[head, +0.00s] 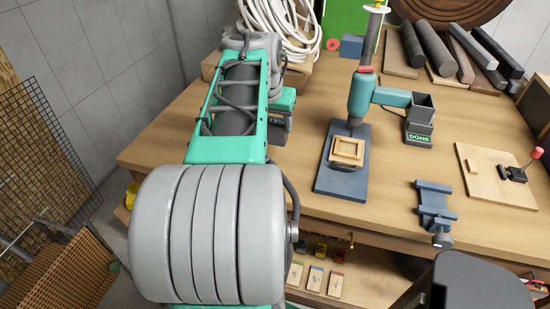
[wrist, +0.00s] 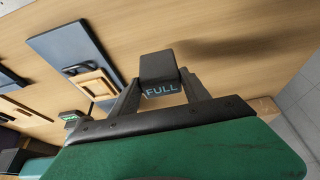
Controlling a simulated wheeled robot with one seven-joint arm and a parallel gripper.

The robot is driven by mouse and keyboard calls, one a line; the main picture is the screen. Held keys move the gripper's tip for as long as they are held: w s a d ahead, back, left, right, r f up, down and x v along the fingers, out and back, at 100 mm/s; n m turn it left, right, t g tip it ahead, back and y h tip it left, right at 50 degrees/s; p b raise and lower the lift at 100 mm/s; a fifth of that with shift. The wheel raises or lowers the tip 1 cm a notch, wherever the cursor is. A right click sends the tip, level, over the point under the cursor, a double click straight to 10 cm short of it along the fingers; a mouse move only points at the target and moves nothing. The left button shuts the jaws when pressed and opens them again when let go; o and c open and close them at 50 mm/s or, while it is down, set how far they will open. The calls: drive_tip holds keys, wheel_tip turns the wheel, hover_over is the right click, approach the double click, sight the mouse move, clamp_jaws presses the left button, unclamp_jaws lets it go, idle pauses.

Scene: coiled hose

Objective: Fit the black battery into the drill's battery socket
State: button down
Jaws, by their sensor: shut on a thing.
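My gripper (wrist: 160,93) is shut on the black battery (wrist: 158,68), with one finger on each side of it. The battery's "FULL" label faces the wrist camera. In the head view, the dark block at my arm's end (head: 277,130) is left of the drill and partly hidden by the arm. The teal drill (head: 363,92) stands upright, with its handle (head: 392,97) pointing right to a dark, box-like end (head: 421,104). That end looks like the socket; its inside is unclear. The battery and drill are well apart.
A blue-grey base plate (head: 342,185) with a wooden frame (head: 347,150) lies below the drill. A dark block with a green "DONE" label (head: 418,138) sits under the handle end. A blue vise (head: 435,208) and a clamp board (head: 490,172) are at right. The table between arm and plate is clear.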

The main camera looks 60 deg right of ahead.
sight(274, 145)
wheel_tip(274, 145, down, 8)
drive_tip(key=shift+f, duration=0.15)
drive_tip(key=c, duration=0.5)
unclamp_jaws()
